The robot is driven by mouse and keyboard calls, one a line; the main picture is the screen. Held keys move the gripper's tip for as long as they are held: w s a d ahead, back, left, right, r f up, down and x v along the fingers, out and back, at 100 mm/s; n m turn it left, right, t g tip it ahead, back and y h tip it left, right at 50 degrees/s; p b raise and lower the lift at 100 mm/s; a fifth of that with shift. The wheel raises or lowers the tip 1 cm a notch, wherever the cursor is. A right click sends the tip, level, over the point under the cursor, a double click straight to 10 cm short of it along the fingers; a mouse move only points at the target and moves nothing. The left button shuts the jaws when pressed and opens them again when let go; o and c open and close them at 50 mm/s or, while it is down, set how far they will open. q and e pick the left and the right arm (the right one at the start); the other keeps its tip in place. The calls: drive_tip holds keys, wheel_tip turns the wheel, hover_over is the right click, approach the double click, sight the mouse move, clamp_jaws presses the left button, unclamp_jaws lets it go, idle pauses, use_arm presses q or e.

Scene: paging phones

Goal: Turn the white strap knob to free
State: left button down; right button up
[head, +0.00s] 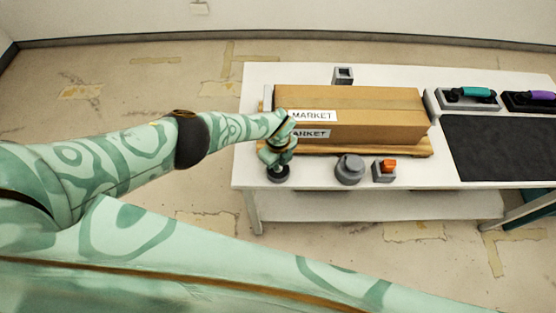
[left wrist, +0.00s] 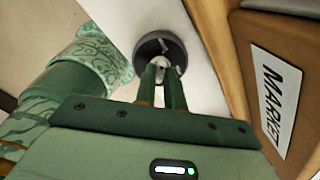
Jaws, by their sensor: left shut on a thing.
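The white strap knob (left wrist: 162,62) shows as a small pale grip on a dark round base (left wrist: 147,44) in the left wrist view. My left gripper (left wrist: 160,76) points down at it, with its two green fingers shut on the pale grip. In the head view my left gripper (head: 278,163) is over the dark base (head: 279,177), near the table's front left corner. The gripper hides most of the knob there, and I cannot read the knob's setting. My right gripper is not in view.
A cardboard box (head: 370,103) labelled MARKET lies on a wooden board (head: 408,148) just behind the knob. Teal (head: 470,92) and purple (head: 541,95) handsets sit behind a black mat (head: 500,147).

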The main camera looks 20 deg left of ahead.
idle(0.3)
use_arm(q)
drive_tip(key=c, duration=1.5)
unclamp_jaws()
wheel_tip(320, 180, up, 16)
drive_tip(key=p, duration=0.8)
drive_tip(key=shift+r+p, duration=0.15)
drive_tip(key=shift+p, duration=0.2)
